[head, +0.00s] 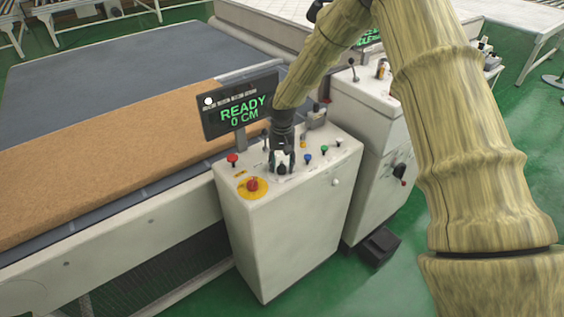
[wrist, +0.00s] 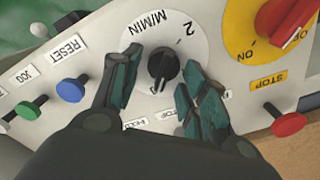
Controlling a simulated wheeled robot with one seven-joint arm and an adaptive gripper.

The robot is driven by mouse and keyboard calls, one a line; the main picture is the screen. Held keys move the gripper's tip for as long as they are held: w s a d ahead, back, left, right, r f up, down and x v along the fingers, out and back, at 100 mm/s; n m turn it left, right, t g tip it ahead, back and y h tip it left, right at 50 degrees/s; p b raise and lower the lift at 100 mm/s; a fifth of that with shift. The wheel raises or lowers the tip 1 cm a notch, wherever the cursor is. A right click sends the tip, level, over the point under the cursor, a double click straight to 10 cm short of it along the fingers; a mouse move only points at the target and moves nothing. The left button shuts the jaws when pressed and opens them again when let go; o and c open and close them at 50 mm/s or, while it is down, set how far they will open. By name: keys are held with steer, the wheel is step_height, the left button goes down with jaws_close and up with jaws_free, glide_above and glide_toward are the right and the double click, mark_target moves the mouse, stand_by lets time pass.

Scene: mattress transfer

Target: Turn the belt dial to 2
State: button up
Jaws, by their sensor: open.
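The belt dial is a black knob (wrist: 163,66) on a round white plate (wrist: 168,25) marked "M/MIN" and "2", upside down in the wrist view. A small pale mark shows at the knob's lower end, but I cannot tell for sure which number it points to. My gripper (wrist: 160,72) is open, with one dark green finger on each side of the knob. I cannot tell whether either finger touches it. In the head view my gripper (head: 283,160) points down over the top of the white console (head: 290,230), and the fingers partly hide the dial.
Around the dial are a yellow-and-red rotary switch (wrist: 265,25), a red stop button (wrist: 289,124), a blue reset button (wrist: 72,90) and a green button (wrist: 26,109). A display (head: 240,105) reading "READY 0 CM" stands behind. A tan mattress (head: 110,155) lies left.

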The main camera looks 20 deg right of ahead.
steer(key=c, duration=0.8)
steer(key=shift+c, duration=0.2)
